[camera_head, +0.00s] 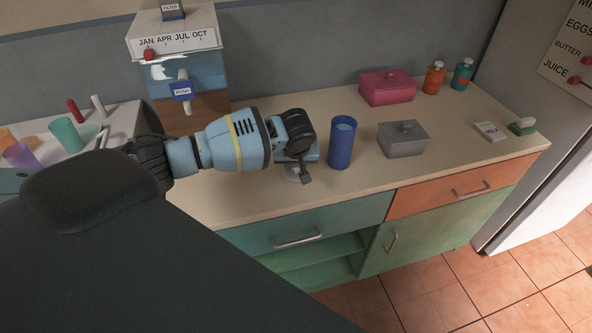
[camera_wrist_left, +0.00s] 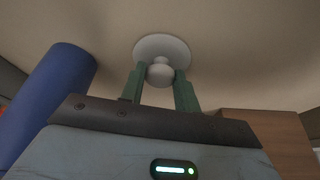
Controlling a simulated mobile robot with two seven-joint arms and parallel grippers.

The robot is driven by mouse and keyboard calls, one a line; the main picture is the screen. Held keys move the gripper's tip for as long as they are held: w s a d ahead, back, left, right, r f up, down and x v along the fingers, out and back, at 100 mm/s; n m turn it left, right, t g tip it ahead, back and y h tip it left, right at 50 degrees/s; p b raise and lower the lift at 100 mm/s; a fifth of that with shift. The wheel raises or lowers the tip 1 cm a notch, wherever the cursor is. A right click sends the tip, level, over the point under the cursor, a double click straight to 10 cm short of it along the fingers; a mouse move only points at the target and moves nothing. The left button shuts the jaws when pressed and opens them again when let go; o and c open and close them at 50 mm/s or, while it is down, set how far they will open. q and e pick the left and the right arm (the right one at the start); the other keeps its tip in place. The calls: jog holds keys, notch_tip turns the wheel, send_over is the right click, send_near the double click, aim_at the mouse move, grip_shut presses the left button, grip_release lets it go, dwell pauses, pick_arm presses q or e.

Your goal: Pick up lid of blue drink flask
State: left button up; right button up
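The lid (camera_wrist_left: 178,46) is a pale round disc with a small ball knob, just above or on the counter beside the blue flask. Part of it shows under the gripper in the head view (camera_head: 291,177). My left gripper (camera_wrist_left: 161,75) reaches down over the lid, its two green fingers on either side of the knob and appearing to touch it. It also shows in the head view (camera_head: 300,172). The blue flask (camera_head: 342,146) stands upright and open, right of the gripper. It shows at left in the left wrist view (camera_wrist_left: 48,92). My right gripper is not in view.
A grey lidded box (camera_head: 402,142) stands right of the flask, a pink box (camera_head: 387,90) behind it. Orange (camera_head: 434,78) and teal (camera_head: 462,75) bottles stand at the back. A water dispenser (camera_head: 178,75) stands behind my left arm. The counter's front edge is close.

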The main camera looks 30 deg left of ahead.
aim_at(294, 167)
pick_arm(q)
jog(key=c, duration=0.4)
jog(key=shift+r, duration=0.45)
jog(key=v, duration=0.2)
jog(key=shift+s+a+r, duration=0.1)
jog(key=shift+a+r, duration=0.15)
jog(key=shift+r, duration=0.25)
jog(key=s, duration=0.5)
jog(key=s+p, duration=0.1)
jog(key=s, duration=0.4)
jog(key=s+r+p, duration=0.1)
jog(key=s, duration=0.4)
jog(key=shift+s+a+r, duration=0.1)
jog(key=shift+r, duration=0.05)
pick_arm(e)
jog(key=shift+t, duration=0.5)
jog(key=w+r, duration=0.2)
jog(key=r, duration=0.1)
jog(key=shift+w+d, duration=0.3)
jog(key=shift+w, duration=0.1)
